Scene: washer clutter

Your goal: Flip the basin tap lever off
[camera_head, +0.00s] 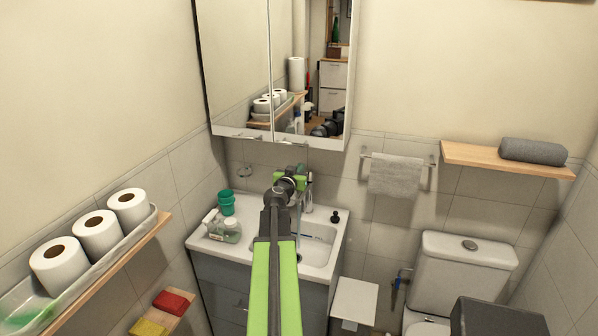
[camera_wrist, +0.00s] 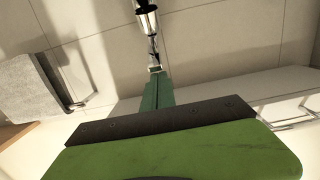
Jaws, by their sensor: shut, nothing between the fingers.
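The chrome basin tap (camera_wrist: 147,20) shows at the top of the wrist view. Its narrow lever end (camera_wrist: 154,52) points toward my gripper. My gripper (camera_wrist: 155,75) is shut and empty, with its fingertips at or just beside the lever end; I cannot tell whether they touch. In the head view my gripper (camera_head: 291,178) is over the back of the white basin (camera_head: 320,252), and my arm hides most of the tap.
A green cup (camera_head: 227,203) and bottles (camera_head: 230,232) stand on the basin's left side. A mirror cabinet (camera_head: 240,75) hangs above. A towel (camera_head: 396,174) hangs at right, beside a wooden shelf (camera_head: 475,157). The toilet (camera_head: 465,262) stands lower right.

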